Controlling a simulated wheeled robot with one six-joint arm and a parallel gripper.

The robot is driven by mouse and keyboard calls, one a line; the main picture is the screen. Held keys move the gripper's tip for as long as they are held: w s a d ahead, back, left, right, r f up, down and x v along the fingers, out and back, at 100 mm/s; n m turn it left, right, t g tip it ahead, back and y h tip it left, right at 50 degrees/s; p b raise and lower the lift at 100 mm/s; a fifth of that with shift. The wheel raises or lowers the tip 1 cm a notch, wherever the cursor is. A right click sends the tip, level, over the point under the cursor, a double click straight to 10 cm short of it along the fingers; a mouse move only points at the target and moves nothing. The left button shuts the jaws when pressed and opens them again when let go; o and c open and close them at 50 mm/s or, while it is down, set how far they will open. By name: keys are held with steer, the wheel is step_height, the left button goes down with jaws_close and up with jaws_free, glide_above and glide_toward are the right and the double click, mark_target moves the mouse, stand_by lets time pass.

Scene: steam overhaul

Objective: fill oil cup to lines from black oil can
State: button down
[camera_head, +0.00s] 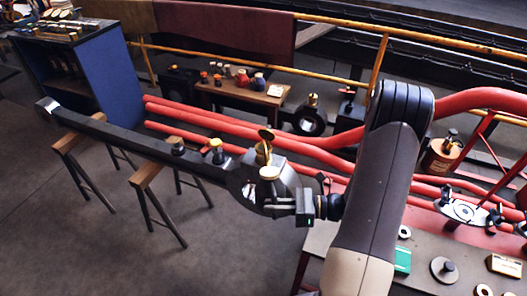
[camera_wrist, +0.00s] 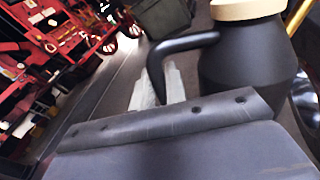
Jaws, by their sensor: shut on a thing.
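The black oil can (camera_wrist: 245,55) with a cream top fills the upper right of the wrist view. Its curved handle (camera_wrist: 185,43) runs down behind the near edge of my gripper. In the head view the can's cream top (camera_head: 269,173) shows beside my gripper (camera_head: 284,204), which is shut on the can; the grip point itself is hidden. A brass oil cup (camera_head: 264,154) with its round lid (camera_head: 266,135) raised stands on the big end of a long dark rod (camera_head: 125,137), just behind the can. The oil level and lines are too small to see.
The rod lies across two wooden trestles (camera_head: 146,176). Red pipes (camera_head: 210,126) run behind it. A small wooden table (camera_head: 238,92) with jars and a blue cabinet (camera_head: 100,75) stand at the back. A bench (camera_head: 418,278) with loose parts is at lower right. The floor at left is clear.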

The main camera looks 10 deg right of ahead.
mark_target(275, 201)
steer(key=shift+r, duration=0.2)
stand_by(0.3)
steer(key=shift+r+m+p, duration=0.3)
steer(key=shift+r+p, duration=0.3)
steer(key=shift+p, duration=0.3)
steer(key=shift+r+m+p, duration=0.3)
steer(key=shift+r+p, duration=0.3)
steer(key=shift+p, duration=0.2)
steer(key=shift+r, duration=0.1)
steer(key=shift+w+r+p, duration=0.15)
steer(key=shift+r+p, duration=0.4)
steer(key=shift+p, duration=0.3)
steer(key=shift+r+m, duration=0.1)
steer(key=shift+m, duration=0.2)
steer(key=shift+w+r+p, duration=0.1)
steer(key=shift+r+p, duration=0.45)
steer(key=shift+p, duration=0.3)
stand_by(3.7)
